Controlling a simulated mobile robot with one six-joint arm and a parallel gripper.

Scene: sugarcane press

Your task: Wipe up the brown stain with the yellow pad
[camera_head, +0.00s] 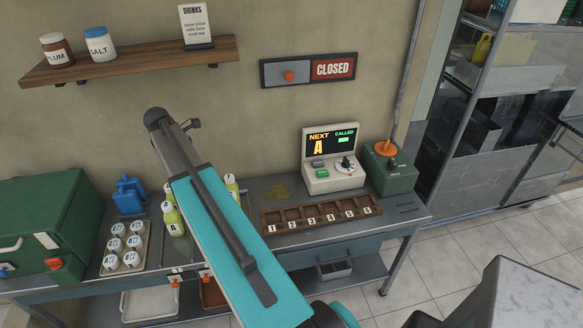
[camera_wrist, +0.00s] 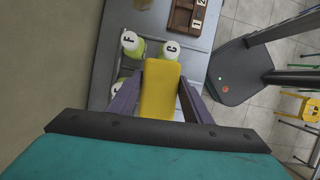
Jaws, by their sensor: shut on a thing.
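In the wrist view my gripper (camera_wrist: 160,82) is shut on the yellow pad (camera_wrist: 161,95), which sits between the two purple fingers. The pad is held close to the bottles marked F (camera_wrist: 131,41) and C (camera_wrist: 170,49). In the head view the brown stain (camera_head: 278,191) is a yellowish-brown patch on the metal table, behind the numbered wooden tray and left of the display machine. A brownish patch, perhaps the stain, shows at the wrist view's top edge. In the head view my arm crosses the table's middle, and the pad cannot be made out.
Bottles (camera_head: 173,217), a tray of white-lidded jars (camera_head: 125,247) and a green case (camera_head: 42,235) stand left. A shelf (camera_head: 135,62) is on the wall above.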

